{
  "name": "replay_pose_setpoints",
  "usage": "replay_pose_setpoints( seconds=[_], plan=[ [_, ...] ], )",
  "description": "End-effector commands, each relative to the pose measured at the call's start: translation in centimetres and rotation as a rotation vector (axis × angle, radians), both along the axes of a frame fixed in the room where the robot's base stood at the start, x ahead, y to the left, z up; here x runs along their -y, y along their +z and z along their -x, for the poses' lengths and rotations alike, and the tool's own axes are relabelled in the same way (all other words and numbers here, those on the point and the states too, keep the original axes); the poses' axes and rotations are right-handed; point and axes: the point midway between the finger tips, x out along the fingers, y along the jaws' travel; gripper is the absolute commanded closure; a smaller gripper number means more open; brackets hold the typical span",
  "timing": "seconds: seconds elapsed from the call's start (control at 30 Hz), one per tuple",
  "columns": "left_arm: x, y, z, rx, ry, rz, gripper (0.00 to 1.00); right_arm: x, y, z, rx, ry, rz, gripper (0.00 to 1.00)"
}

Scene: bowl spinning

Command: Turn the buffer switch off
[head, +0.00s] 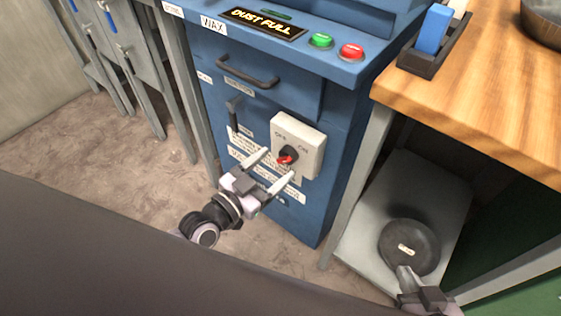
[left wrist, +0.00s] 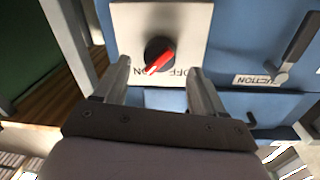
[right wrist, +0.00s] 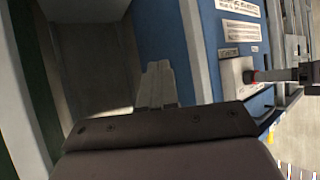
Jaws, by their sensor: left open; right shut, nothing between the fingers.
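The buffer switch (head: 290,153) is a black rotary knob with a red handle on a white box (head: 312,140), on the front of the blue cabinet. OFF is printed left of the knob and ON right of it. The left wrist view shows the knob (left wrist: 160,56) upside down, the handle's white mark slanting toward ON. My left gripper (head: 277,167) is open just in front of the knob, its fingers on either side, with no clear contact. My right gripper (head: 402,268) is shut and empty, low at the right; it also shows in the right wrist view (right wrist: 159,68).
The cabinet has a dark handle (head: 247,73), a lever (head: 233,115), green (head: 320,41) and red (head: 351,52) buttons and a DUST FULL sign (head: 263,23). A wooden-topped table (head: 490,100) stands right, with a dark round object (head: 410,245) on its lower shelf.

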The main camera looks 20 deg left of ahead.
Motion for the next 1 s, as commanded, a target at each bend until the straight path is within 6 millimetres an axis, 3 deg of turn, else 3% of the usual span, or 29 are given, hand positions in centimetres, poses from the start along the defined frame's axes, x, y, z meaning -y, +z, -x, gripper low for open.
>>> replay_pose_setpoints(
  seconds=[0.23,0.57,0.73,0.77,1.0],
  plan=[
    [1.1,0.0,-2.4,0.001,0.000,0.000,0.30,-0.3,0.4,-0.4,0.021,0.004,-0.004,1.00],
    [1.2,0.0,-2.7,0.000,-0.001,0.000,0.30,-0.3,0.5,-0.5,0.023,0.006,-0.004,1.00],
    [1.2,0.0,-2.7,0.000,-0.001,0.000,0.82,-0.3,0.5,-0.5,0.023,0.005,-0.005,1.00],
    [1.2,0.0,-2.7,0.000,-0.001,0.000,0.86,-0.3,0.5,-0.5,0.023,0.005,-0.005,1.00],
    [1.2,0.0,-2.6,-0.005,-0.001,0.011,0.86,-0.3,0.6,-0.5,0.023,0.004,-0.004,1.00]
  ],
)
